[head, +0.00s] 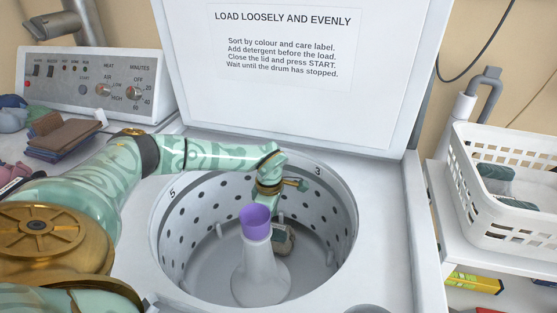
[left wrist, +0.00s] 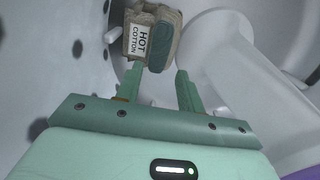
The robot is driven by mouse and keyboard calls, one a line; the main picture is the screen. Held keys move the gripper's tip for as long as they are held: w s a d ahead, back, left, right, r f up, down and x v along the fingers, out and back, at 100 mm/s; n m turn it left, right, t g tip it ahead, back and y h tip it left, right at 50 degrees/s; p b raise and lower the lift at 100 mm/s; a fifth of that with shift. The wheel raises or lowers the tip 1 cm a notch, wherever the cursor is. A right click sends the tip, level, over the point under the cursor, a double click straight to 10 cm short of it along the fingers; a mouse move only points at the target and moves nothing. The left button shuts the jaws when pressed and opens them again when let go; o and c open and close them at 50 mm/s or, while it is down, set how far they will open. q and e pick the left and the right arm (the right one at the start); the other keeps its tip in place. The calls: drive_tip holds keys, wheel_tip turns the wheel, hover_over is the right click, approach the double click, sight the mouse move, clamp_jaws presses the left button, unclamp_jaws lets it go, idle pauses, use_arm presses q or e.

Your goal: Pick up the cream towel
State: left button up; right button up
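The cream towel (head: 287,245) is a small beige bundle low in the washer drum (head: 180,245), right of the central agitator. In the left wrist view the towel (left wrist: 136,18) shows a white label reading "HOT COTTON" and a dark teal patch. My left gripper (head: 280,224) reaches down into the drum above it. In the left wrist view its two fingers (left wrist: 158,70) stand apart, with the towel just at and beyond their tips. Whether they touch it I cannot tell. My right gripper is not in view.
The grey agitator (head: 258,270) with a purple cap (head: 256,221) stands close to the left gripper. The perforated drum wall surrounds it. The raised lid (head: 290,110) stands behind. A white basket (head: 485,200) is at right; folded cloths (head: 65,135) lie at left.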

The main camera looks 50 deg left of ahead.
sight(275, 235)
use_arm(q)
wheel_tip(275, 235, down, 6)
drive_tip(key=b, duration=0.3)
drive_tip(key=shift+w+f, duration=0.15)
drive_tip(key=shift+r, duration=0.2)
drive_tip(key=shift+c, duration=0.9)
clamp_jaws()
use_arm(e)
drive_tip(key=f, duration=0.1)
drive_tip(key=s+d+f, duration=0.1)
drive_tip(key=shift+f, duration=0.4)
